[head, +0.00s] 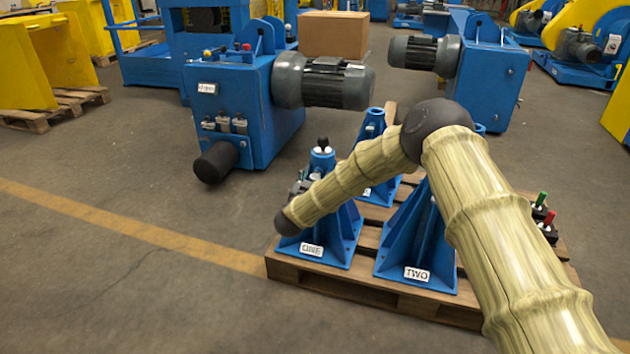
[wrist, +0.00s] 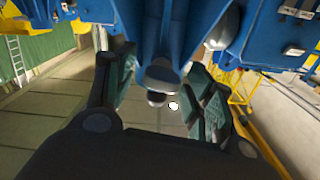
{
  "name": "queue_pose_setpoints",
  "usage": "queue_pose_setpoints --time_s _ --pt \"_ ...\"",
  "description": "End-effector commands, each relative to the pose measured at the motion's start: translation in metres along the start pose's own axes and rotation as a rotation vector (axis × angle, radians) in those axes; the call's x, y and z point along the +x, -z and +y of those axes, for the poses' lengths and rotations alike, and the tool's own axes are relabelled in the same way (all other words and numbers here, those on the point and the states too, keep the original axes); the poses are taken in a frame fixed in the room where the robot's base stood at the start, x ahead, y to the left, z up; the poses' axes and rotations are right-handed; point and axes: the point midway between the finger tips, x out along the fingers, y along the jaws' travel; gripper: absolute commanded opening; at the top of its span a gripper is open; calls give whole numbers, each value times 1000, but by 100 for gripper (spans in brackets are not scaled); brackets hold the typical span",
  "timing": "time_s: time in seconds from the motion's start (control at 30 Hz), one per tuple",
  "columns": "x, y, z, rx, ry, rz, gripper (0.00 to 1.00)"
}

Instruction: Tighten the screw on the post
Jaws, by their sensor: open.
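In the head view, blue post ONE (head: 338,240) stands upright on the pallet. A small dark knob with a pale part, seemingly the screw (head: 323,143), is on its top. Blue post TWO (head: 415,240) stands to its right, partly behind my arm. In the wrist view, my gripper (wrist: 160,92) is open, with its green-padded fingers apart. A blue post (wrist: 165,35) appears upside down between them, with a small dark and white tip (wrist: 156,98) at its end. I cannot tell whether either finger touches it. My gripper is mostly hidden in the head view.
The wooden pallet (head: 345,286) also carries another blue post (head: 372,125) behind and red and green levers (head: 544,210) at right. Blue machines with grey motors (head: 325,82) stand beyond it, with a cardboard box (head: 334,36) behind. The floor left of the pallet is clear.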

Motion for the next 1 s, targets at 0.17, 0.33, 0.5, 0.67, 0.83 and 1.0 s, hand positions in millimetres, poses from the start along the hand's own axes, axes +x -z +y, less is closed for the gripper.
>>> queue_pose_setpoints --time_s 0.17,0.33,0.5,0.67,0.83,1.0 --pt "3 0 0 0 0 0 54" --pt "3 0 0 0 0 -1 52" --pt "3 0 0 0 0 -1 21" --pt "3 0 0 0 0 0 7" --pt "3 0 0 12 0 -1 7" --pt "3 1 0 68 -1 -1 7"
